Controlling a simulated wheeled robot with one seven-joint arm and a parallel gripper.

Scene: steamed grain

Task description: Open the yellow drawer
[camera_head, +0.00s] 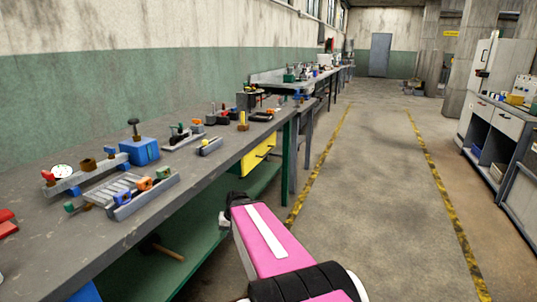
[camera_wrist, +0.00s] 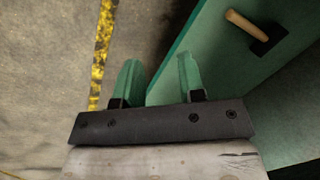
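The yellow drawer (camera_head: 257,157) is under the top of the long workbench (camera_head: 217,165), near its far end in the head view. Its front looks flush with the bench edge, and a small dark handle shows on it. My gripper (camera_head: 230,208) is below the drawer in the picture, on the near side of it and apart from it. The wrist view shows my gripper (camera_wrist: 159,77) with its two green fingers spread apart and nothing between them. The drawer is not in the wrist view.
A green lower shelf (camera_wrist: 215,75) lies below the bench, with a wooden-handled hammer (camera_wrist: 245,25) on it. Tools and clamps crowd the bench top. A green bench leg (camera_head: 288,150) stands just right of the drawer. The aisle floor (camera_head: 375,170) is clear.

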